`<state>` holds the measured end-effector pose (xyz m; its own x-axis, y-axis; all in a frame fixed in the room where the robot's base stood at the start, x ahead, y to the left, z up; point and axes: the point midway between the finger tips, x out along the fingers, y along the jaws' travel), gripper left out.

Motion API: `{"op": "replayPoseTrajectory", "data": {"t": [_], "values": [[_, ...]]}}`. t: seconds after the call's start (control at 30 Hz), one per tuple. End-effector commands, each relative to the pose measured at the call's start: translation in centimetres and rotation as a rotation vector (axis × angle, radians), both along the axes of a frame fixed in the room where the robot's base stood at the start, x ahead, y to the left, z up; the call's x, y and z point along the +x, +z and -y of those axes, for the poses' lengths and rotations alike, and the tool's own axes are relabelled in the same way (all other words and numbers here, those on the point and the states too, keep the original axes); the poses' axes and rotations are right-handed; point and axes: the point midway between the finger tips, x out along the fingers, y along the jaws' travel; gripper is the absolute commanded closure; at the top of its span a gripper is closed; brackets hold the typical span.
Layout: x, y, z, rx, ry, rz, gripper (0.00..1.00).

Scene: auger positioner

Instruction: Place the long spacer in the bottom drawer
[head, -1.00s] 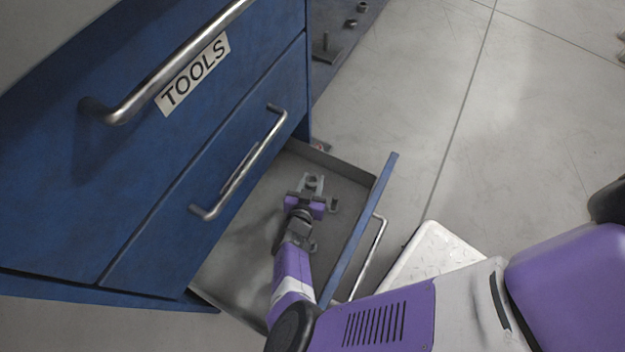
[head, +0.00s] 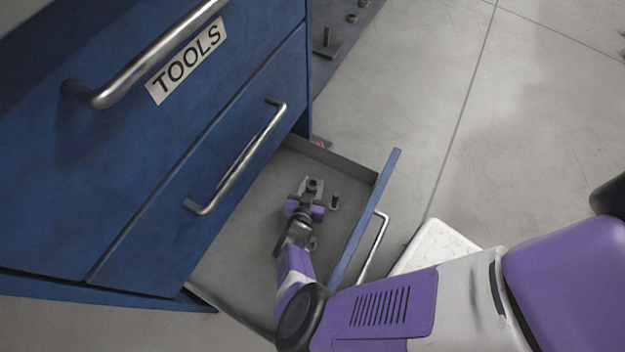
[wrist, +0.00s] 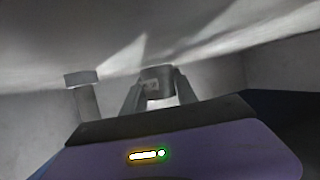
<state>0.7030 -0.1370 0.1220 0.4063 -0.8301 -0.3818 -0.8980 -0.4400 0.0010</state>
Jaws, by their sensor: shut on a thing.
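The bottom drawer (head: 240,245) is pulled open below the blue cabinet front. My gripper (head: 313,187) is inside the drawer's outline, over its grey floor, and points toward the far end. In the wrist view my gripper (wrist: 157,100) has its two grey fingers shut on a small dark grey piece, which I take to be the long spacer (wrist: 156,80). Its lower part is hidden by the fingers and the purple gripper body. I cannot tell whether it touches the drawer floor.
A short dark post with a wider head (head: 335,201) stands in the drawer right of my gripper, also at left in the wrist view (wrist: 86,98). The drawer's blue front (head: 365,215) borders the right. The closed drawer with the TOOLS label (head: 187,60) is above. Metal parts (head: 327,44) lie behind.

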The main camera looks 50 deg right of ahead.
Motion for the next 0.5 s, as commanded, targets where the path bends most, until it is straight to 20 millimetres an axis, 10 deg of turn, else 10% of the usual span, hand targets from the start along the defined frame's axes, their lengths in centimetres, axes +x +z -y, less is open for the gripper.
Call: {"op": "replayPoseTrajectory", "data": {"t": [0.03,0.07,0.17,0.5], "values": [[0.04,0.1,0.01,-0.002,0.0,0.001,1.0],[0.03,0.04,-0.01,-0.001,0.0,0.0,0.64],[0.03,0.04,-0.02,0.0,0.0,0.0,0.44],[0.06,0.12,-0.05,0.001,0.001,0.001,0.44]]}}
